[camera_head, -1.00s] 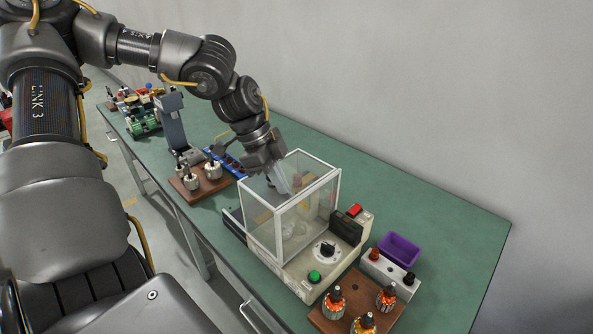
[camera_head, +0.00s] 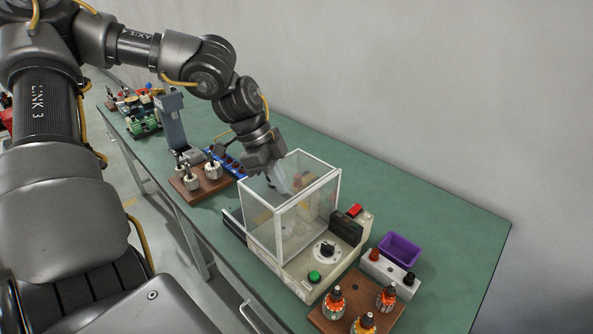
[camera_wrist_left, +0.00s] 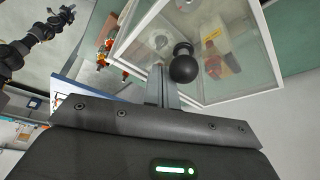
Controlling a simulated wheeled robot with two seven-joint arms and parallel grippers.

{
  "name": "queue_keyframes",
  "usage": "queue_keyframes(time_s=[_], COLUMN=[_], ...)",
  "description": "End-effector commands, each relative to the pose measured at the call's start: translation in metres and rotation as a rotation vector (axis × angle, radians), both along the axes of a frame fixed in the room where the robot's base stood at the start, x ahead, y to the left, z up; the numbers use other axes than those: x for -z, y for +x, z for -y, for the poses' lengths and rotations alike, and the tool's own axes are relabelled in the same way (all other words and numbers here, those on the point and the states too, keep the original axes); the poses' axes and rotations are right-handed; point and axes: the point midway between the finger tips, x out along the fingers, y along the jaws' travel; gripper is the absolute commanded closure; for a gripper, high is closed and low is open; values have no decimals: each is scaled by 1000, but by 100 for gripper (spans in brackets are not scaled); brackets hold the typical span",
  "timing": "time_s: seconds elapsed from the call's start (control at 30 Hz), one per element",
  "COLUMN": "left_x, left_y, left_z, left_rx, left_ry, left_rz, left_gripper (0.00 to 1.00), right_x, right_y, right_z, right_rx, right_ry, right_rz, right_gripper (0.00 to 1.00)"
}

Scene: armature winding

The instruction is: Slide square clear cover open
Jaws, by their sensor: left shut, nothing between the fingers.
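The square clear cover (camera_head: 262,222) is a see-through box with a white frame on the beige winding machine (camera_head: 300,276). In the wrist view its framed panes (camera_wrist_left: 238,82) fill the upper middle. A round black knob (camera_wrist_left: 183,64) stands in front of the panes there. My left gripper (camera_head: 279,184) is shut and empty, at the cover's far left side in the head view. In the wrist view its fingers (camera_wrist_left: 162,88) point up close to the knob. I cannot tell whether they touch the knob or the cover.
A wooden board with armatures (camera_head: 346,313) lies in front of the machine. A purple bin (camera_head: 399,251) and a grey terminal box (camera_head: 386,274) stand to the right. Another armature board (camera_head: 198,188) and a grey stand (camera_head: 172,125) are on the left. The green table (camera_head: 440,215) is bare at the right.

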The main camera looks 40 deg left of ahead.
Motion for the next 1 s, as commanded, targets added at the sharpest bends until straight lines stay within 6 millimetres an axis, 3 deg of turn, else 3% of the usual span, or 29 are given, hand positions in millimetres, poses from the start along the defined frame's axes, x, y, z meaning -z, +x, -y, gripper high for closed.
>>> queue_keyframes(time_s=[0.27, 1.0], left_x=[0, 0], left_y=[0, 5], left_z=[-6, -64], left_rx=[-2, -3], left_ry=[2, 1], left_rz=[-3, -3], left_gripper=[100, 100], right_x=[-2, -17], right_y=[0, 0], right_z=[-1, -1], right_rx=[1, 1], right_ry=[1, 1], right_rz=[0, 1], right_gripper=[64, 64])
